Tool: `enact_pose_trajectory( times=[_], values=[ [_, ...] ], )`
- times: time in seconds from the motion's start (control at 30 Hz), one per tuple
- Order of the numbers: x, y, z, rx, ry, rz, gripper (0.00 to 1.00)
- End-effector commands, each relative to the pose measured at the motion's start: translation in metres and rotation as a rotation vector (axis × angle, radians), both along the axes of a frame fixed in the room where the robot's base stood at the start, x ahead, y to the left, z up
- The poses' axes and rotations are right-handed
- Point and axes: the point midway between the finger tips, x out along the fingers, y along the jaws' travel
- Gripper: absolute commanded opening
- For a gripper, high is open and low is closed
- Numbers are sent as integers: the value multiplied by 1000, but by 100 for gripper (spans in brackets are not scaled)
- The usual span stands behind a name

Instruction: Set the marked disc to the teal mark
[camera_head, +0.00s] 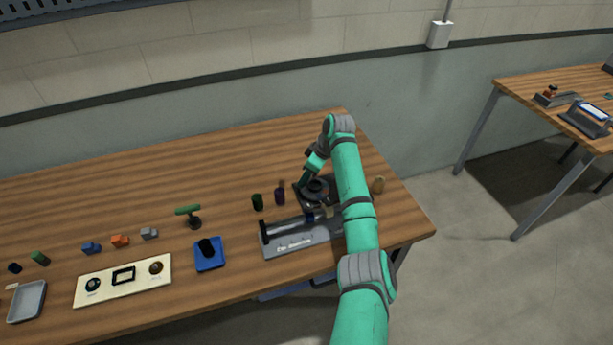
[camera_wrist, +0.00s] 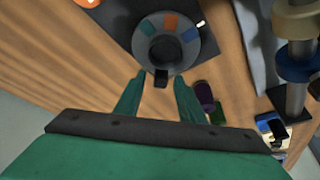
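The dark grey round disc (camera_head: 316,188) sits on a black base plate at the right part of the table, partly hidden by my arm in the head view. In the wrist view the disc (camera_wrist: 164,58) has a raised hub and a teal mark (camera_wrist: 148,27), an orange mark and a blue mark on its far side. A small white mark (camera_wrist: 201,23) is at its upper right edge. A small black block (camera_wrist: 161,78) stands on its near rim. My gripper (camera_wrist: 160,80) is open, with its fingertips apart on either side of the block. My gripper (camera_head: 304,182) is at the disc's left in the head view.
The table behind the disc is clear.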

Motion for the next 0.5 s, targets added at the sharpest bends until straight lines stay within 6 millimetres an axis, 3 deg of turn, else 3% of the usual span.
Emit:
enact_pose_trajectory(
  times=[0.2, 0.23, 0.37, 0.5],
  values=[
    [0, 0, -1, 0, 0, 0, 36],
    [0, 0, -1, 0, 0, 0, 34],
    [0, 1, 0, 0, 0, 1, 2],
    [0, 2, 0, 0, -1, 2, 0]
  ],
)
